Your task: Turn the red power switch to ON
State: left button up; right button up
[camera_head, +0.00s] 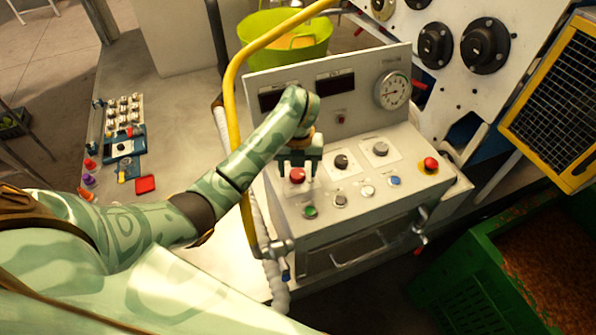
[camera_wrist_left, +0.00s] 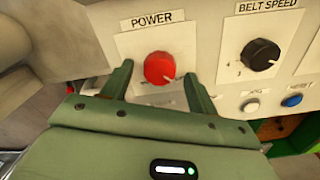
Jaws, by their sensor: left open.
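The red power switch (camera_wrist_left: 160,68) is a round red knob on a white plate under a POWER label (camera_wrist_left: 152,19). Its small pale mark points to the lower right in the left wrist view. In the head view the red switch (camera_head: 297,175) sits at the left of the control panel (camera_head: 322,205). My left gripper (camera_head: 299,160) is over it. In the left wrist view the open fingers of the left gripper (camera_wrist_left: 160,85) stand on either side of the knob, with gaps showing between them and it. My right gripper is not in view.
The black BELT SPEED knob (camera_wrist_left: 260,54) is right of the switch. A red emergency button (camera_head: 430,164) sits at the panel's right end. A green crate (camera_head: 470,265) stands at lower right.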

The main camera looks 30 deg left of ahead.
pick_arm(q)
jog(key=shift+w+a+f, duration=0.1)
jog(key=shift+f, duration=0.3)
jog(key=c, duration=1)
jog(key=shift+r, duration=0.1)
